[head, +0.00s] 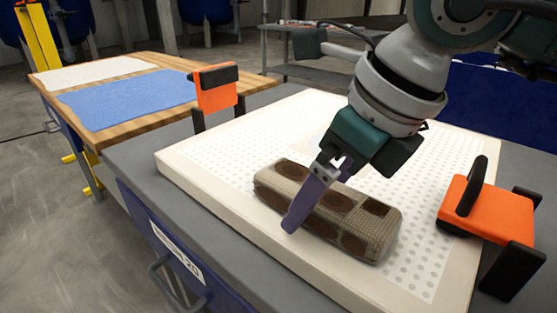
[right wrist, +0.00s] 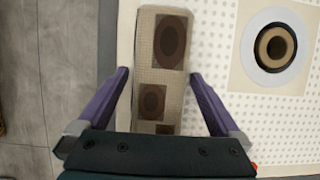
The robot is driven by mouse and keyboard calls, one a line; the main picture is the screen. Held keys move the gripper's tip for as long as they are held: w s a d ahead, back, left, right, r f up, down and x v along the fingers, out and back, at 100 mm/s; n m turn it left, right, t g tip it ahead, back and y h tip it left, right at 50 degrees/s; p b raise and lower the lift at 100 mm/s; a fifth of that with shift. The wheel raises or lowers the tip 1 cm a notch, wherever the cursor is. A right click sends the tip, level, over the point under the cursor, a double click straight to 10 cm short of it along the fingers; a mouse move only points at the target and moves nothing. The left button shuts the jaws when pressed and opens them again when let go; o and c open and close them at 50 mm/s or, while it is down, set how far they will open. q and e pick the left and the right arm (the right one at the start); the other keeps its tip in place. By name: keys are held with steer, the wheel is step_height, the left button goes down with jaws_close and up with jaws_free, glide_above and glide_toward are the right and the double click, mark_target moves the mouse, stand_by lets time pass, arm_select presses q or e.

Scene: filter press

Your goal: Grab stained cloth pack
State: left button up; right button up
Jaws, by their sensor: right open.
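The stained cloth pack (head: 375,228) is a beige woven, rounded block with dark brown oval stains. It lies on a white perforated plate (head: 215,165). My right gripper (head: 318,198) reaches down over the pack, its purple fingers open. In the right wrist view, the fingers stand on either side of the pack (right wrist: 145,75), with the right gripper (right wrist: 160,76) spanning its width. Gaps show between pack and fingers there. In the head view the far finger is mostly hidden. My left gripper is in neither view.
Orange-and-black brackets stand at the plate's far left (head: 216,88) and right (head: 495,210). A ringed round opening (right wrist: 272,47) lies in the plate beside the pack. A wooden table (head: 95,80) with a blue cloth (head: 130,98) and a white cloth (head: 92,72) stands left.

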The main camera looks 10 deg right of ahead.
steer(key=c, duration=1.3)
